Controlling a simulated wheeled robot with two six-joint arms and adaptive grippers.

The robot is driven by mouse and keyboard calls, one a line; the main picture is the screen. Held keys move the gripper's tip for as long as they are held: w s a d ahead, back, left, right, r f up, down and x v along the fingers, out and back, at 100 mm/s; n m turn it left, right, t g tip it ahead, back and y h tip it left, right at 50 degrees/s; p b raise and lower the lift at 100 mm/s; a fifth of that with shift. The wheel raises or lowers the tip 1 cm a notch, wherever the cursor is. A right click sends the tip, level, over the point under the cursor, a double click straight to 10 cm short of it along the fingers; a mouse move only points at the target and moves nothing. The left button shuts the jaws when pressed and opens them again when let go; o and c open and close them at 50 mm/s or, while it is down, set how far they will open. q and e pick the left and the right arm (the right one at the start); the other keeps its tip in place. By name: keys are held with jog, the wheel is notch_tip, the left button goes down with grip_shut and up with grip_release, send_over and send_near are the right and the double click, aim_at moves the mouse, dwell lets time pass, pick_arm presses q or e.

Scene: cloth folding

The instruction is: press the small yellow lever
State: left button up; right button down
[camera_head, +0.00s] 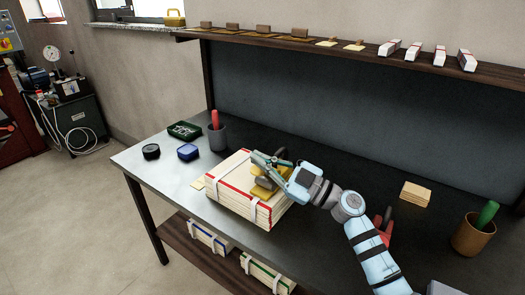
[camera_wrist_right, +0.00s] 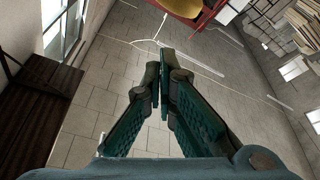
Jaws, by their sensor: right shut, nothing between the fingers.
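A small yellow device with grey parts (camera_head: 262,190) sits on top of a stack of cream sheets with red edges and white straps (camera_head: 235,200). I cannot make out a separate lever on it. My right gripper (camera_head: 261,157) is just above and behind the device in the head view, partly overlapping it. I cannot tell if they touch. In the right wrist view the right gripper's fingers (camera_wrist_right: 164,78) meet at the tips, with nothing between them. My left gripper is not in view.
On the dark table stand a grey cup with a red handle (camera_head: 217,138), a blue box (camera_head: 188,152), a black round tin (camera_head: 151,152) and a green tray (camera_head: 185,130). At right are a sticky-note block (camera_head: 415,194) and a brown cup (camera_head: 473,236). A shelf (camera_head: 340,56) runs behind.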

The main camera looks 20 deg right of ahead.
notch_tip(320, 180, up, 4)
jog(key=shift+f, duration=0.25)
dwell(0.8)
